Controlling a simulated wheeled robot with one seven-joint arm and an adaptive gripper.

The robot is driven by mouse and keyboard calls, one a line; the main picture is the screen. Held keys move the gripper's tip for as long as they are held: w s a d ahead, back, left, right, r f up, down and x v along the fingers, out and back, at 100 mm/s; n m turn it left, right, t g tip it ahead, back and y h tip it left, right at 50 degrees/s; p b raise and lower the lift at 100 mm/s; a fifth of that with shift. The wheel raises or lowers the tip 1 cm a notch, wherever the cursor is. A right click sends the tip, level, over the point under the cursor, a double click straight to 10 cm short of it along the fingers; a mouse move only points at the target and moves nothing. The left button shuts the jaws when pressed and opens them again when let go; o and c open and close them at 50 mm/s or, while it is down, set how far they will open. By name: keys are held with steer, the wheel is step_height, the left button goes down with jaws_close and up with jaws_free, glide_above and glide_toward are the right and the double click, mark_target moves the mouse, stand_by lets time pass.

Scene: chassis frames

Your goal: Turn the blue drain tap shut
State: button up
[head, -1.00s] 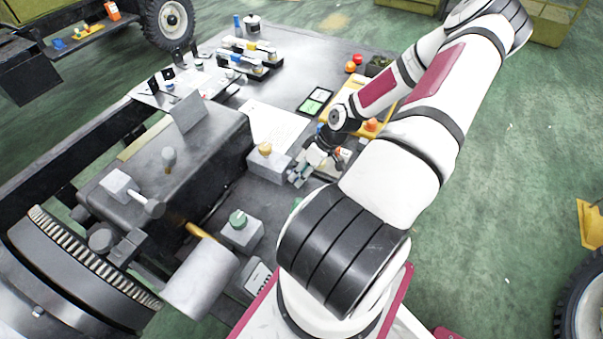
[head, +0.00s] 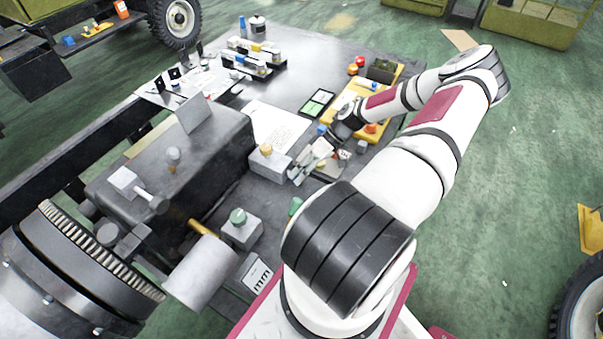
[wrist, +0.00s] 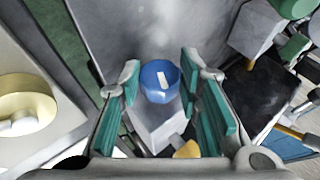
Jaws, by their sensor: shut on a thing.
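The blue drain tap (wrist: 160,83) is a round blue knob with a pale mark on its top, in the middle of the wrist view. It sits on a grey-white block (wrist: 156,127). My gripper (wrist: 159,74) has its teal-padded fingers on either side of the tap and is shut on it. The lower part of the block is partly hidden between the fingers. In the head view my arm reaches over the right side of the dark bench (head: 300,72), and I cannot make out the tap's contact with the fingers there.
A yellow knob on a pale block (wrist: 27,104) stands close at left in the wrist view. Green knobs (wrist: 294,46) are at right. In the head view, a green-knobbed block (head: 240,232) and a large dark housing (head: 185,150) crowd the bench's left side.

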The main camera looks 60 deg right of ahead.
steer(key=shift+d+f+y+b, duration=0.1)
steer(key=shift+y+b, duration=0.2)
steer(key=shift+y, duration=0.3)
steer(key=o, duration=1.1)
steer(key=shift+o, duration=0.2)
steer(key=v, duration=0.8)
